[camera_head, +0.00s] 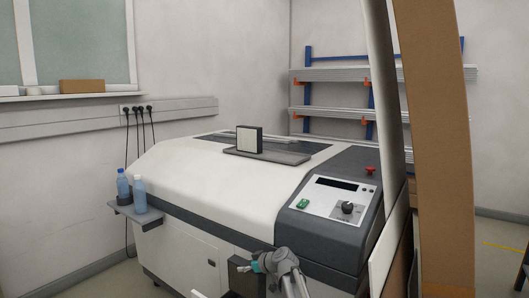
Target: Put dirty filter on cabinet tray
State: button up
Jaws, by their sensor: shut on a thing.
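My gripper (243,272) is low in front of the machine cabinet, at the bottom middle, with my grey arm joint beside it. It is shut on a dark, boxy thing (239,268), which looks like the dirty filter; my arm partly hides it and its face is hard to make out. The cabinet tray (285,157) is a flat grey plate on top of the white cabinet (215,175). A second filter (248,141), with a pale face and dark frame, stands upright on the tray's left part. The tray's right part is bare.
A control panel (338,198) with a red button is at the right. A tall brown board (436,140) stands close at right.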

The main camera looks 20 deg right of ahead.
notch_tip(320, 180, up, 43)
jog(key=p, duration=4.2)
jog(key=shift+r, duration=0.2)
jog(key=shift+s, duration=0.1)
